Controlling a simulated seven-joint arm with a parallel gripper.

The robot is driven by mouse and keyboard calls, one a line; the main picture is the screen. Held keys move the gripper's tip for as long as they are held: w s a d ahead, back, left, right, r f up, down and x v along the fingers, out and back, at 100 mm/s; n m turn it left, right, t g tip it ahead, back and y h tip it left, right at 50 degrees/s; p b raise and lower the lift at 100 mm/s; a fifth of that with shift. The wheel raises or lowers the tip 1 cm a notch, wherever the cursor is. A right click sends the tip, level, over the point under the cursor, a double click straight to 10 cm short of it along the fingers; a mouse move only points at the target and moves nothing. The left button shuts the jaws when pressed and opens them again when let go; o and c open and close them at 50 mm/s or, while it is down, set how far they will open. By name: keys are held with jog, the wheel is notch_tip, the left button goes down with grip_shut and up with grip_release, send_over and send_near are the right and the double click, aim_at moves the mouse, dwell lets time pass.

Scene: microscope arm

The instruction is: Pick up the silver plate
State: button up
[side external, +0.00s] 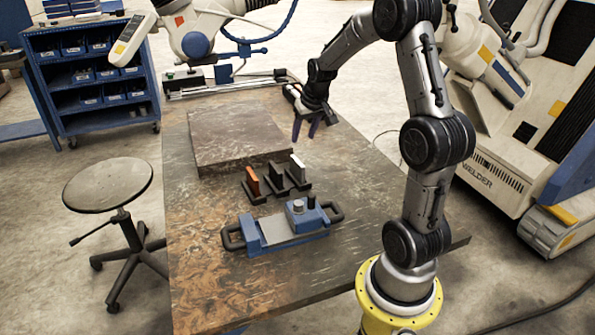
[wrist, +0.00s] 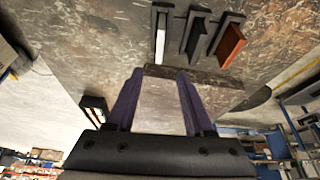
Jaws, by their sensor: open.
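A pale, silver-white plate (side external: 297,167) stands upright in a dark holder, the rightmost of three in the side view. It also shows in the wrist view (wrist: 161,44) at top centre, the leftmost there. A black plate (side external: 275,174) and an orange plate (side external: 252,182) stand in similar holders beside it. My gripper (side external: 304,130) is above the table, beyond the holders and near the right side of the raised slab. It is open and empty, its purple fingers apart (wrist: 159,74) in the wrist view. It does not touch the silver plate.
A flat stone-like slab (side external: 235,132) lies on the table behind the holders. A blue fixture (side external: 285,228) with black handles and a flat grey bed sits in front of them. The table's right and front-left areas (side external: 215,285) are clear. A stool (side external: 108,185) stands at left.

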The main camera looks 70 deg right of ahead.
aim_at(298, 161)
jog(key=x, duration=0.7)
jog(key=shift+w+f, duration=0.1)
jog(key=shift+f, duration=0.35)
jog(key=shift+s+x, duration=0.15)
jog(key=shift+x, duration=1.2)
jog(key=shift+s+x, duration=0.15)
jog(key=shift+x, duration=1.2)
jog(key=shift+a+f, duration=0.1)
jog(key=shift+a, duration=0.1)
grip_shut()
